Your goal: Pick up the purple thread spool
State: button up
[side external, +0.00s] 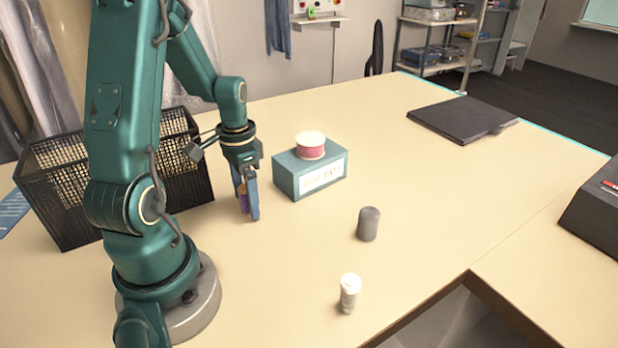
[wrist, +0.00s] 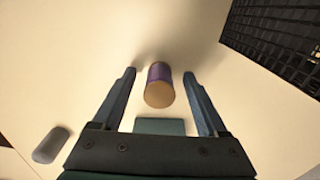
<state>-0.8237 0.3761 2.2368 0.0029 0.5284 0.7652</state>
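The purple thread spool (wrist: 160,76) has a tan end and stands between the two fingers of my gripper (wrist: 159,74) in the wrist view, with a gap visible on each side. In the side external view the spool (side external: 243,198) shows only as a small purple and tan patch, mostly hidden behind the near finger. My gripper (side external: 247,203) points down at the table there, open, with its fingers around the spool and not closed on it.
A black mesh basket (side external: 65,205) stands left of my gripper. A teal box (side external: 310,172) with a pink spool (side external: 311,147) on top is close on the right. A grey cylinder (side external: 368,224) and a white-capped bottle (side external: 349,294) stand nearer the front. A dark flat case (side external: 462,119) lies farther back.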

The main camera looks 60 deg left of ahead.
grip_shut()
jog(key=shift+r, duration=0.15)
